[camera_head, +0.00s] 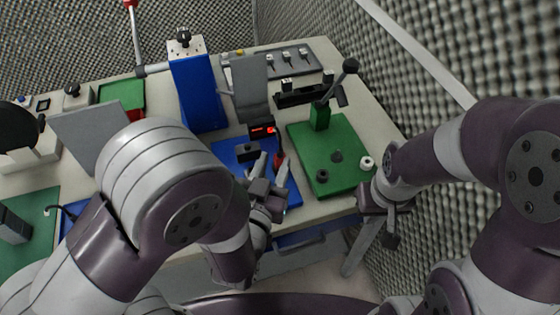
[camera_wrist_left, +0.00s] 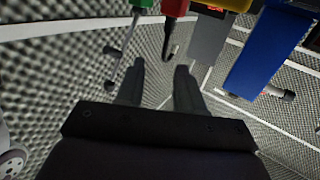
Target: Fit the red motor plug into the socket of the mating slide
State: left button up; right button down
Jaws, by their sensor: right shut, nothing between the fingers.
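The red motor plug (camera_head: 279,158) stands over the blue plate (camera_head: 229,150), close to the tips of my left gripper (camera_head: 272,168). In the left wrist view the red plug (camera_wrist_left: 176,8) is at the top edge, with a dark curved lead hanging from it. My left gripper (camera_wrist_left: 160,66) has its fingers apart, with the plug beyond the tips and nothing clearly held. A black block (camera_head: 247,152) sits on the blue plate; I cannot tell whether it is the mating slide, and no socket opening is visible. My right gripper (camera_head: 385,208) is shut and empty by the table's right edge.
A black box with a red display (camera_head: 262,131) stands behind the plug. A green plate (camera_head: 338,157) with a lever (camera_head: 343,78) is to the right. A blue column (camera_head: 197,92) and grey panel (camera_head: 250,78) rise behind. Foam walls enclose the table.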

aim_at(280, 143)
pick_arm(q)
jog(key=x, duration=0.6)
jog(key=p+x, duration=0.1)
jog(key=x, duration=0.2)
jog(key=shift+w+a+f, duration=0.25)
jog(key=shift+w, duration=0.05)
jog(key=shift+s, duration=0.1)
grip_shut()
